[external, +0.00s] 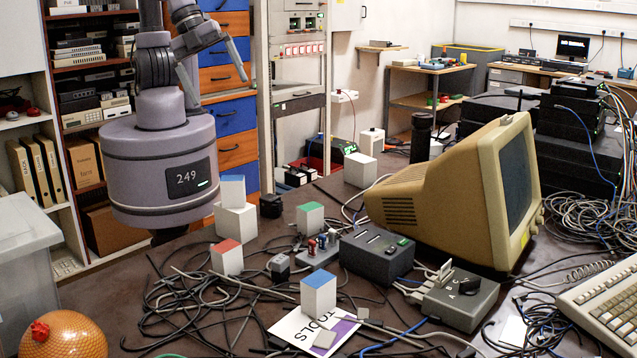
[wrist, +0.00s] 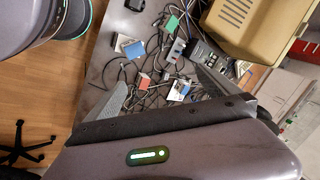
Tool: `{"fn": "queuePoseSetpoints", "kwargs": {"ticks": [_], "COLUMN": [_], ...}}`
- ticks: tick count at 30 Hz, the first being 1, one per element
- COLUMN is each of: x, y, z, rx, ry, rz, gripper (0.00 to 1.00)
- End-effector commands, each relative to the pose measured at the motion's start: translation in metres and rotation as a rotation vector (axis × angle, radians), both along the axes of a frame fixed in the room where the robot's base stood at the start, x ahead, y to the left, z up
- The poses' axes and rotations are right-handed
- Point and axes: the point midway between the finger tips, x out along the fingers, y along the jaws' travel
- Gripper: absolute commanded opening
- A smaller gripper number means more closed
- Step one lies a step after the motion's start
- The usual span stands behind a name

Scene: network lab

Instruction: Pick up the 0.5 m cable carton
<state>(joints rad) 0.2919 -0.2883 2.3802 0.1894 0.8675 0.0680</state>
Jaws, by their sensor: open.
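Several small white cartons with coloured tops stand on the dark table; no length label is legible, so I cannot tell which is the 0.5 m one. In the external view there is a red-topped carton (external: 227,260), a green-topped one (external: 310,219), a blue-topped one (external: 319,297) in front, and another blue-topped one (external: 232,190) on or behind a plain white box (external: 236,222). The wrist view shows a red top (wrist: 145,78) and blue tops (wrist: 133,48). My gripper (external: 214,78) is open and empty, high above the table's left side; its spread fingers (wrist: 160,76) frame the view.
Loose black cables (external: 190,300) tangle around the cartons. A beige monitor (external: 450,195), a dark grey box (external: 376,256), a grey switch box (external: 455,298) and a keyboard (external: 605,305) crowd the right. An orange ball-like object (external: 62,335) sits front left. Shelves (external: 85,90) stand behind.

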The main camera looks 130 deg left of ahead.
Motion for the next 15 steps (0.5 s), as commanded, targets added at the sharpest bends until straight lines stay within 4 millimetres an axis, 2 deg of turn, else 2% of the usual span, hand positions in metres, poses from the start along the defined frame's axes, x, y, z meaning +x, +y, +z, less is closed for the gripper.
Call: {"fn": "queuePoseSetpoints", "kwargs": {"ticks": [1,3,6,8,12,15], "x": [-0.021,-0.050,-0.078,-0.086,-0.091,-0.090], "y": [0.023,0.045,0.060,0.064,0.065,0.065], "z": [0.007,0.014,0.017,0.018,0.019,0.019], "rx": [-0.052,-0.118,-0.181,-0.202,-0.213,-0.212], "ry": [-0.050,-0.103,-0.157,-0.176,-0.183,-0.183], "rz": [0.111,0.242,0.361,0.397,0.414,0.412], "gripper": [1.00,1.00,1.00,0.90,0.63,0.62]}}
